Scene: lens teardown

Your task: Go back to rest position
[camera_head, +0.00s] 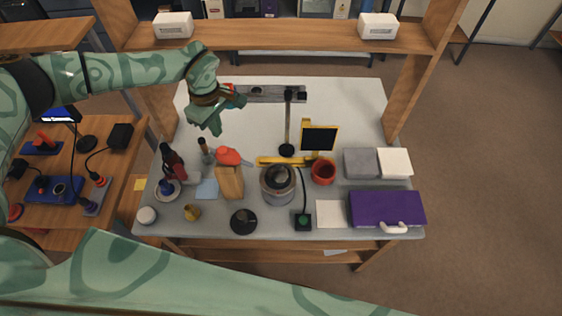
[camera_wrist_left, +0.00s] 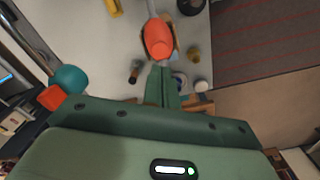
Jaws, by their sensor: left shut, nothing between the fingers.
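My left gripper (camera_head: 212,122) hangs above the back left of the grey worktable (camera_head: 345,105), apart from the things on it. It is shut and empty. In the left wrist view its fingers (camera_wrist_left: 162,72) are together and point toward an orange-red tool (camera_wrist_left: 158,38) with a grey nozzle. In the head view that tool (camera_head: 228,156) rests at a wooden stand (camera_head: 230,184). A grey cylinder with a black top (camera_head: 279,183) stands mid-table. My right gripper is not in view; a large green arm part crosses the bottom of the head view.
A wooden shelf (camera_head: 290,38) with two white boxes runs behind the table. A dark metal bar (camera_head: 270,94), a post lamp (camera_head: 288,125), a yellow-framed screen (camera_head: 319,138), a red cup (camera_head: 323,171) and a purple box (camera_head: 385,207) occupy the table. Its back right is clear.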

